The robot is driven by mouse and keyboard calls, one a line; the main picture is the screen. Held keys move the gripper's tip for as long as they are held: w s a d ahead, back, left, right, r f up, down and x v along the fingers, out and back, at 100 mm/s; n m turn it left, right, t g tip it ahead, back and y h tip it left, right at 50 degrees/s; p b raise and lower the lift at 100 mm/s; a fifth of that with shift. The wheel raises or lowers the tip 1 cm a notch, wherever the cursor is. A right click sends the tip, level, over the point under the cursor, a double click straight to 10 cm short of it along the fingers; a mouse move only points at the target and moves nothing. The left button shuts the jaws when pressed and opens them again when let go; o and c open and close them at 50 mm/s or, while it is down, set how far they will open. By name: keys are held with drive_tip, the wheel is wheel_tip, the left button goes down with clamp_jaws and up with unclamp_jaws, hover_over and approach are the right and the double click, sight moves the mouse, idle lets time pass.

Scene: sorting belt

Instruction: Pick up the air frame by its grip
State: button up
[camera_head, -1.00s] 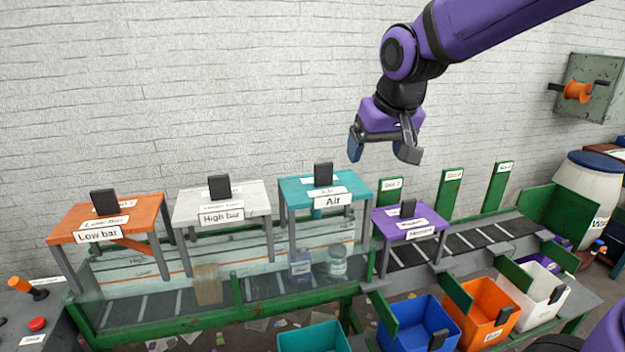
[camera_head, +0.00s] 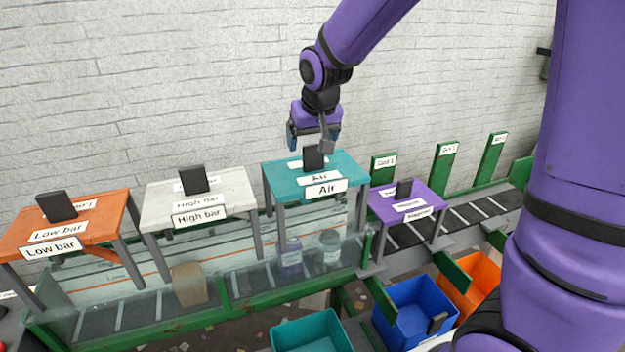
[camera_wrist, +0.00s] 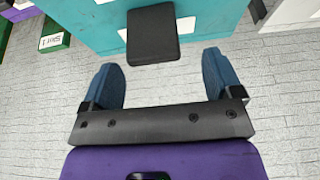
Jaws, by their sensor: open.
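The air frame (camera_head: 338,166) is a teal table-like frame with grey legs, labelled "Air", standing over the belt. Its black upright grip (camera_head: 313,158) rises from the middle of the top. My gripper (camera_head: 313,143) is open and empty, with its blue fingers at about the height of the grip and seemingly close behind it. In the wrist view the black grip (camera_wrist: 153,34) lies ahead of the two spread fingertips, centred a little left of the gap (camera_wrist: 164,70). The fingers appear apart from the grip. The teal top (camera_wrist: 205,30) also shows there.
The white High bar frame (camera_head: 225,187) and orange Low bar frame (camera_head: 95,212) stand to the left. The purple frame (camera_head: 425,195) stands close on the right. Containers and a brown block (camera_head: 189,284) are on the belt below. Teal (camera_head: 312,335) and blue (camera_head: 405,310) bins stand in front.

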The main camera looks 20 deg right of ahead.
sight(312, 153)
drive_tip(key=x, duration=0.4)
drive_tip(key=shift+s+d+f, duration=0.2)
drive_tip(key=shift+s+d, duration=0.05)
drive_tip(key=shift+s, duration=0.1)
drive_tip(key=shift+w+f, duration=0.2)
drive_tip(key=shift+f, duration=0.25)
clamp_jaws()
drive_tip(key=shift+r, duration=0.15)
